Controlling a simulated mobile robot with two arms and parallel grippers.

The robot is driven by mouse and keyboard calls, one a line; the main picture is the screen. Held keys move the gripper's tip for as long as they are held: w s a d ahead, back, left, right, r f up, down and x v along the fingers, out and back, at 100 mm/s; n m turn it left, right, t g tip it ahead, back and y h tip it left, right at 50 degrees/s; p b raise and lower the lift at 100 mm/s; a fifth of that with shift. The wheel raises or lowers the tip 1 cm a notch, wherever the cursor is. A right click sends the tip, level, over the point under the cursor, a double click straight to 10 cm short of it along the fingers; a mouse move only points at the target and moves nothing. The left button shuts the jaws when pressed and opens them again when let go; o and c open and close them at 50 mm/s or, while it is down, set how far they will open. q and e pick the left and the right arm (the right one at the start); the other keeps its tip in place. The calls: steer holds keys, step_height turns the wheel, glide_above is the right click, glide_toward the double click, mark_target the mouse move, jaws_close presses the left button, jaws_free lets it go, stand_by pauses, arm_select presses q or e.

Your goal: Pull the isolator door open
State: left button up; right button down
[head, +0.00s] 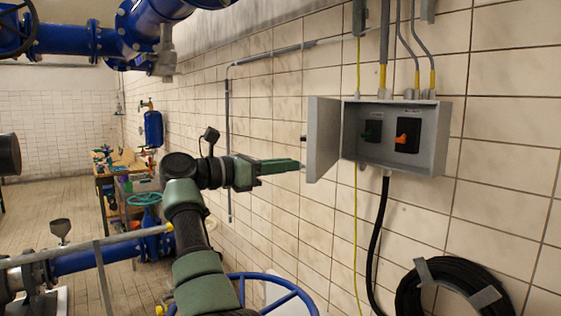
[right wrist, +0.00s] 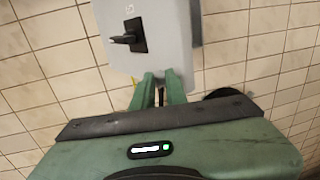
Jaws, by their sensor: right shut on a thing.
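The isolator door (head: 323,140) is a flat grey panel in the head view, swung out from the left side of the grey isolator box (head: 432,158). The open box shows a black switch and an orange-handled switch inside. My right gripper (head: 301,165) is at the lower part of the door, from the left. In the right wrist view the fingers (right wrist: 162,88) are shut at the lower edge of the grey door (right wrist: 170,45), whose face carries a black handle (right wrist: 128,37). What exactly lies between the fingertips is hard to see. My left gripper is not in view.
Conduits (head: 384,50) rise from the box, and a black cable (head: 378,235) hangs below it. A coiled black hose (head: 408,296) hangs on the tiled wall at lower right. A blue handwheel (head: 270,277) is below my right arm.

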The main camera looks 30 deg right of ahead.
steer(key=shift+d+r, duration=0.45)
steer(key=shift+r, duration=0.15)
steer(key=c, duration=1.6)
jaws_free()
steer(key=o, duration=0.3)
steer(key=shift+d+f, duration=0.3)
steer(key=shift+d, duration=0.65)
steer(key=shift+o, duration=0.2)
steer(key=shift+s, duration=0.15)
steer(key=shift+w+a+f, duration=0.2)
steer(key=shift+a, duration=0.2)
